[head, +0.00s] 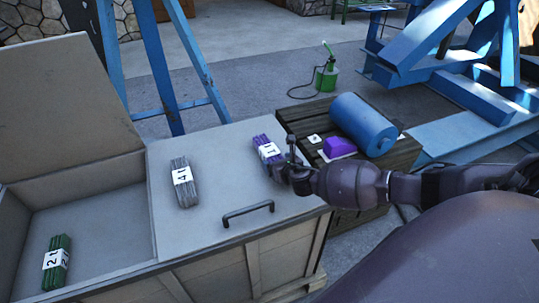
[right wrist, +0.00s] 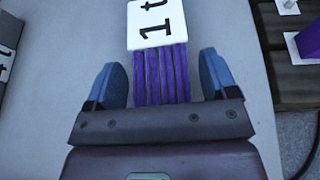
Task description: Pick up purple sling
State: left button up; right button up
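The purple sling (head: 266,145) is a folded bundle with a white tag reading 1t, lying on the closed grey lid of the crate. In the right wrist view the purple sling (right wrist: 160,75) lies between the two blue fingertips of my right gripper (right wrist: 165,80), with a gap on each side. My right gripper (head: 285,165) is open, at the near right end of the sling in the head view. Whether it is at the sling's height is hard to tell. My left gripper is not in view.
A grey sling (head: 183,183) tagged 4t lies left on the lid (head: 220,170), behind a black handle (head: 248,212). A green sling (head: 57,262) lies in the open compartment. A dark pallet (head: 300,120) at right bears a blue cylinder (head: 362,124) and a purple block (head: 340,145).

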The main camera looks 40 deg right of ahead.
jog(key=c, duration=0.9)
jog(key=shift+c, duration=0.2)
